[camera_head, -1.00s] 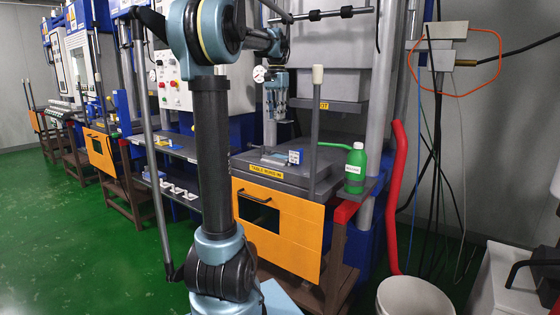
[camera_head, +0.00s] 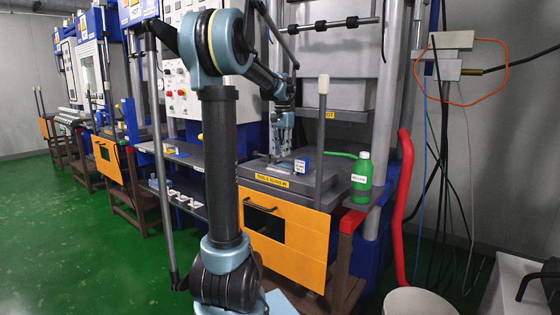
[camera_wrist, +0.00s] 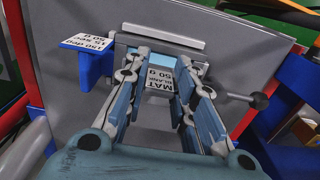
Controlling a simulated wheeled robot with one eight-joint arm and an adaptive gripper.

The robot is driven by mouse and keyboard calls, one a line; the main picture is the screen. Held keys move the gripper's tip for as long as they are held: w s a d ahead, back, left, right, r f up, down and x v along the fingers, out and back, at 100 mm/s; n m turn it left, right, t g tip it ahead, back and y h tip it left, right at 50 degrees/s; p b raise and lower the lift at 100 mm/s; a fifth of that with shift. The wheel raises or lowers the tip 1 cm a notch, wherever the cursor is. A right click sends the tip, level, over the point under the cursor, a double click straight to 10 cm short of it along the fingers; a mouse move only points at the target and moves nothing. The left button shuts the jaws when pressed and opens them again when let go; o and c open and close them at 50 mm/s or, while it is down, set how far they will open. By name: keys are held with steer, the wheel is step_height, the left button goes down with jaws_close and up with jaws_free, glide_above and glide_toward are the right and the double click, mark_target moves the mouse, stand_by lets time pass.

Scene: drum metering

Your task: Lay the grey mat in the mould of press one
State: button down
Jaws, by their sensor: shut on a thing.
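My gripper (camera_head: 279,155) is low over the table of the nearest press, with its fingers pointing down at the mould (camera_head: 291,161). In the wrist view my gripper (camera_wrist: 162,62) is shut on a grey mat (camera_wrist: 157,86), which carries a white label reading "MAT BLANK 50 g". The mat lies between the fingers, over the mould (camera_wrist: 170,42). The fingers hide its edges, and I cannot tell whether it touches the mould floor. In the head view the mat is too small to make out.
A small blue stand with a white card (camera_wrist: 88,42) is beside the mould. An upright post (camera_head: 321,140) rises at the table's front, and a green bottle (camera_head: 362,178) stands to the right. A side shelf with small items (camera_head: 180,195) is at the left.

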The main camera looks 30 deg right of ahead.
steer(key=shift+f, duration=1.9)
steer(key=c, duration=1.3)
jaws_free()
steer(key=shift+c, duration=0.2)
step_height(320, 180, up, 12)
